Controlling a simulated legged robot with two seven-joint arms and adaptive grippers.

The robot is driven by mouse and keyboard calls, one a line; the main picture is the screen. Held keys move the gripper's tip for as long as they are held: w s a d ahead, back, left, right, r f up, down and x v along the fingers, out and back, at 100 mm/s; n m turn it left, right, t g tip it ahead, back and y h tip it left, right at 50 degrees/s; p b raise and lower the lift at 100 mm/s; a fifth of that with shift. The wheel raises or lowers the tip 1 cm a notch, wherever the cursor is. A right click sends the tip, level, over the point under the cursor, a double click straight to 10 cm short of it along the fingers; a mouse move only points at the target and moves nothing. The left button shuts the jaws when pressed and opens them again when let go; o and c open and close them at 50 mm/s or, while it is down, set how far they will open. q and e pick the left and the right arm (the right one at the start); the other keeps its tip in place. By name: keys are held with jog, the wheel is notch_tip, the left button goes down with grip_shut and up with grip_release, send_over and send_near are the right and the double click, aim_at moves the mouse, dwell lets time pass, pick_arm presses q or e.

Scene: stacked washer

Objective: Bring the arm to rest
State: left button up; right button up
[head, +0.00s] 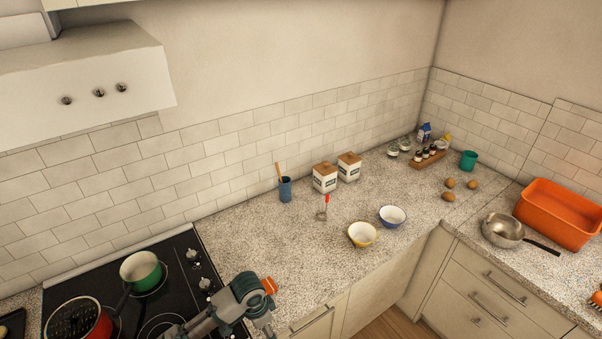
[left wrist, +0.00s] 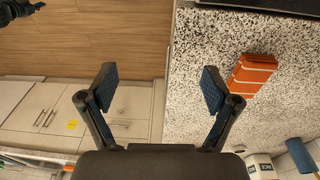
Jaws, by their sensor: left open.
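My left gripper (left wrist: 158,90) is open in the left wrist view, with its two dark blue-padded fingers wide apart and nothing between them. The left finger is seen against the cabinet fronts and the right one against the speckled counter. In the head view my left arm reaches in at the bottom, over the right edge of the stove; its fingers cannot be made out there. In the head view, a small orange patch (head: 269,286) shows beside my wrist.
A black stove (head: 165,275) holds a green pot (head: 141,270) and a red pan (head: 80,322). A yellow bowl (head: 362,235), a blue bowl (head: 392,216), canisters and a blue cup (head: 285,190) stand farther back. The counter between stove and bowls is largely clear.

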pick_arm(q)
jog(key=s+d+f+n+t+h, duration=0.2)
jog(key=s+d+f+n+h, duration=0.15)
jog(key=s+f, duration=0.55)
jog(key=s+a+f+n+t+y, duration=0.15)
jog(key=s+a+n+y, duration=0.4)
jog(key=s+a, duration=0.9)
notch_tip(320, 180, down, 30)
jog(key=s+g+h+b, duration=0.1)
jog(key=s+g+b, duration=0.1)
jog(key=s+a+f+b, duration=0.2)
jog(key=s+a+f, duration=0.1)
jog(key=s+f, duration=1.3)
jog(key=shift+s+g, duration=0.35)
jog(key=shift+s, duration=0.05)
pick_arm(e)
jog(key=f, duration=0.4)
jog(key=shift+s+f, duration=0.1)
jog(key=shift+s, duration=0.25)
